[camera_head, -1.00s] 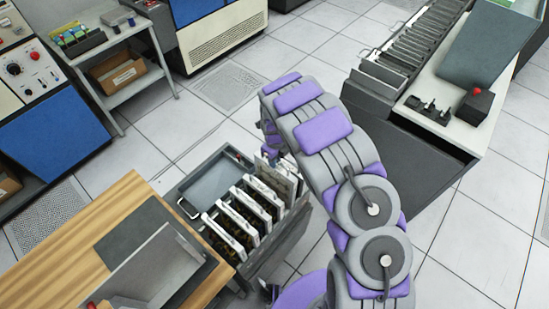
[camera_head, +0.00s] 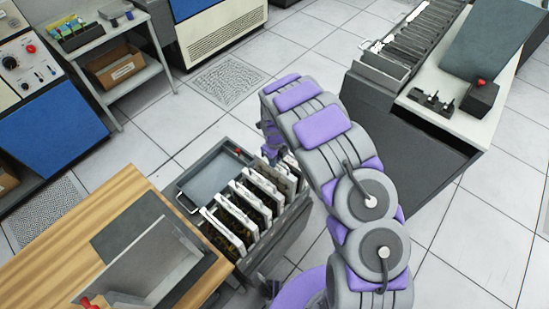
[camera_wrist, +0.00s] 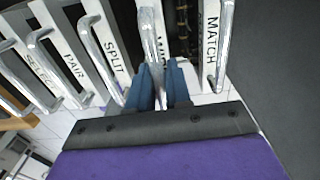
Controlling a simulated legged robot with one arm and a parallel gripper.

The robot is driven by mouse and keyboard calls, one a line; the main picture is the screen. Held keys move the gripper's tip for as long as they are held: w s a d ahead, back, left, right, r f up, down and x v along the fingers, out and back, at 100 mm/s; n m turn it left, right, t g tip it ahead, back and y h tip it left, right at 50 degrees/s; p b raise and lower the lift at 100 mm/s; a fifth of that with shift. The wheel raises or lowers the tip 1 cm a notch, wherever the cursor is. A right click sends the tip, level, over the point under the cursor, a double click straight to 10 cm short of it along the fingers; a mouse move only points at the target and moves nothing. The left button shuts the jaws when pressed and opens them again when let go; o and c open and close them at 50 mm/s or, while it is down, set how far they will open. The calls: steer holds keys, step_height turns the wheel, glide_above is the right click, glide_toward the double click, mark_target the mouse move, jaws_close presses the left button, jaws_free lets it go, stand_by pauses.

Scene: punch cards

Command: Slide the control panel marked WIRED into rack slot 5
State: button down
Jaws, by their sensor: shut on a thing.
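In the wrist view, my gripper (camera_wrist: 161,82) has its blue fingers closed on the silver handle of the WIRED panel (camera_wrist: 159,62). The fingers hide part of its label. The WIRED panel stands between the SPLIT panel (camera_wrist: 107,45) and the MATCH panel (camera_wrist: 212,40). A dark gap with brass-coloured parts shows between WIRED and MATCH. In the head view, the dark panel holder (camera_head: 282,222) carries several upright white-edged panels in a row. My gripper (camera_head: 272,150) is at their far end, mostly hidden by my arm. Slot numbers are not readable.
A wooden-topped bench (camera_head: 85,238) stands close on the left of the holder. A long dark slotted unit (camera_head: 425,35) lies along the white counter (camera_head: 457,118) at right. A shelf cart (camera_head: 130,62) stands at back left. Tiled floor is open between them.

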steer(key=shift+f, duration=0.4)
steer(key=shift+f+b, duration=0.1)
steer(key=shift+b, duration=0.2)
steer(key=shift+f+b, duration=0.75)
steer(key=shift+f, duration=0.45)
steer(key=c, duration=1)
jaws_free()
step_height(320, 180, up, 17)
steer(key=shift+w+r+p, duration=0.15)
steer(key=shift+p, duration=0.95)
